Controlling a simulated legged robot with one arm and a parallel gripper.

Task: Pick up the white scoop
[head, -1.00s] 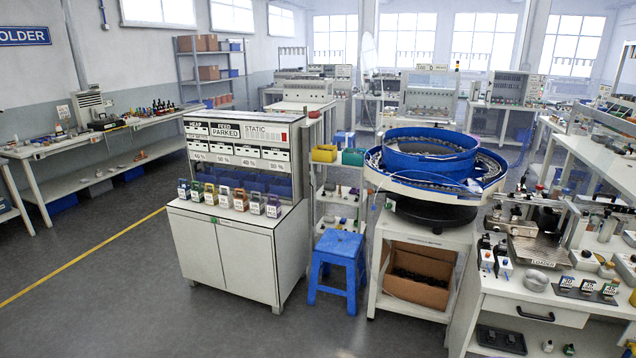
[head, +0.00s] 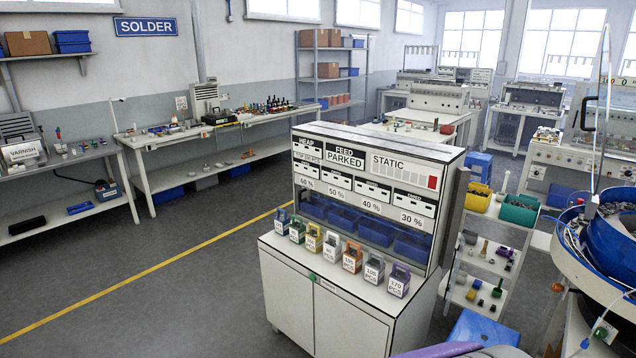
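A row of small labelled scoops in different colours stands on the front ledge of the white cabinet (head: 330,290). The white scoop (head: 331,254) is near the middle of the row, between a yellow one (head: 313,238) and a copper-coloured one (head: 352,257). It appears upright, and its label is too small to read surely. My gripper's fingers are not in view. A purple and pale shape at the bottom edge may be part of my arm.
The cabinet's back panel (head: 365,180) rises behind the scoops. A blue stool (head: 485,332) and a shelf with yellow (head: 478,197) and green bins (head: 519,210) stand to its right. A blue bowl feeder (head: 612,245) is at the right edge. Floor (head: 170,300) is clear on the left.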

